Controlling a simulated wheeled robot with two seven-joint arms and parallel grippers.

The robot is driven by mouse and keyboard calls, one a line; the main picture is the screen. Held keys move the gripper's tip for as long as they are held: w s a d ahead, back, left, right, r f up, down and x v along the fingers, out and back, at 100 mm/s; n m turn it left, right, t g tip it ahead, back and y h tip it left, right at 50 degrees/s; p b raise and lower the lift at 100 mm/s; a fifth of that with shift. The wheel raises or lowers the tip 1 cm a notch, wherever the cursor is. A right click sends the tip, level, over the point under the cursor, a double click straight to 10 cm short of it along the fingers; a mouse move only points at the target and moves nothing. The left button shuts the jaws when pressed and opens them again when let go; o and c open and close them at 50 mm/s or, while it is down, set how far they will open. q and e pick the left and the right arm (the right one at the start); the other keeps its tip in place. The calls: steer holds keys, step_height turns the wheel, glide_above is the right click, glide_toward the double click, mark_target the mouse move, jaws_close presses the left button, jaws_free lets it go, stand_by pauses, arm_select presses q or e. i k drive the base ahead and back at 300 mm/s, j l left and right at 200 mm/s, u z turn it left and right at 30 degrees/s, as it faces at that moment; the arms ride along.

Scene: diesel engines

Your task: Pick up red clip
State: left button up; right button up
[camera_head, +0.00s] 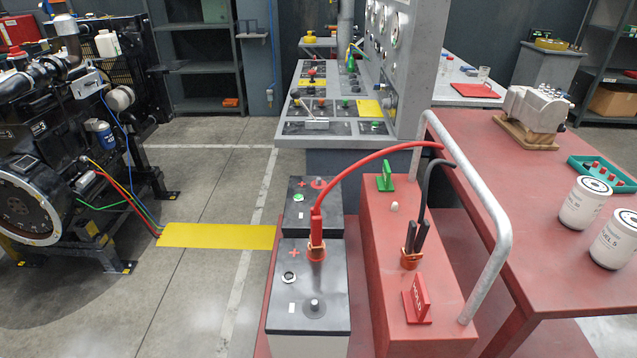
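The red clip (316,230) stands upright on top of the near battery (309,343), with its copper-coloured jaws low at the terminal beside a red plus mark. A thick red cable (352,163) arches from it to the right, over the red box. A black clip (417,238) with copper-coloured jaws stands on the red box (387,285). Neither of my grippers is in this view.
A grey tube handle (497,225) rises over the red box. A red HOLD sign (417,300) and a green sign (385,177) stand on it. A red table (560,250) with white filters (584,203) is at right. A yellow plate (217,236) lies left.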

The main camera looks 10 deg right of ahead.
mark_target(316, 246)
steer(key=i+j+z, duration=0.2)
steer(key=i+j, duration=0.2)
steer(key=j, duration=0.2)
steer(key=i+j+z, duration=0.15)
steer(key=i+j, duration=0.05)
steer(key=j, duration=0.1)
